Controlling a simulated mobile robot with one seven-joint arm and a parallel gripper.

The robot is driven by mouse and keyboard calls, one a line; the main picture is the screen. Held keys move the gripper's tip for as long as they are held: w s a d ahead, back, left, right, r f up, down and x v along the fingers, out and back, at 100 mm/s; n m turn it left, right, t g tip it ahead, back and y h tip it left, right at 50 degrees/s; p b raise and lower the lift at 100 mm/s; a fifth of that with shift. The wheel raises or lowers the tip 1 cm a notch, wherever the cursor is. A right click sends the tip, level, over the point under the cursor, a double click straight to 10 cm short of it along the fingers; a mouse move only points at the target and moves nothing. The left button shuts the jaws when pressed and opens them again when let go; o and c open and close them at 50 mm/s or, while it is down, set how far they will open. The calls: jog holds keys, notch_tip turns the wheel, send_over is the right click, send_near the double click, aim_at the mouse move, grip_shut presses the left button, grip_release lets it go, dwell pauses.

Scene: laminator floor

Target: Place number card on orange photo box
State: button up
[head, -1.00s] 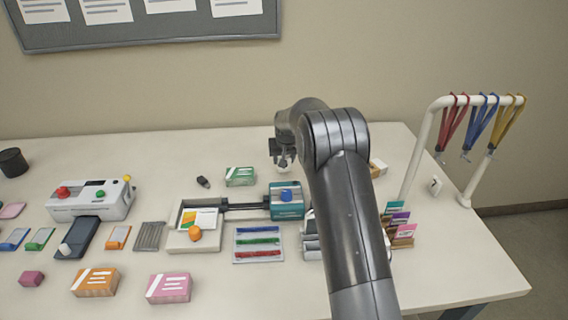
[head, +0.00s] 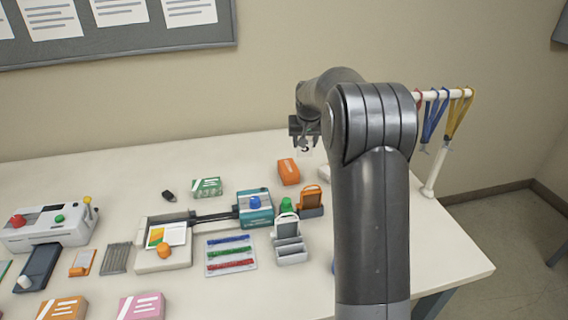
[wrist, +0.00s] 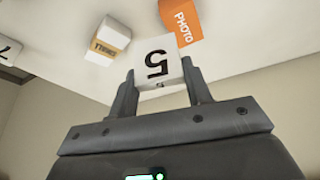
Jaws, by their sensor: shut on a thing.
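The white number card with a black 5 (wrist: 157,60) is between the fingertips of my gripper (wrist: 158,74) in the wrist view, where the digit appears upside down. In the head view my gripper (head: 305,134) is small and dark, with the card (head: 305,149) hanging below it. The orange photo box (head: 288,171) lies on the table just below and left of the gripper in the picture. In the wrist view the orange box marked PHOTO (wrist: 182,20) shows beyond the card, apart from it.
A white and yellow box (wrist: 108,40) and part of another number card (wrist: 8,50) show in the wrist view. A green box (head: 207,187), a teal device (head: 256,208) and holders (head: 290,249) stand near the photo box. The lanyard rack (head: 430,180) is right of my arm.

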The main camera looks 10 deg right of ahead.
jog(key=s+d+r+m, duration=0.2)
jog(key=d, duration=0.3)
jog(key=h, duration=0.1)
send_over(290, 170)
notch_tip(290, 170, down, 6)
jog(key=shift+s+f, duration=0.1)
jog(key=shift+f, duration=2.1)
jog(key=shift+f, duration=0.2)
jog(key=o, duration=1)
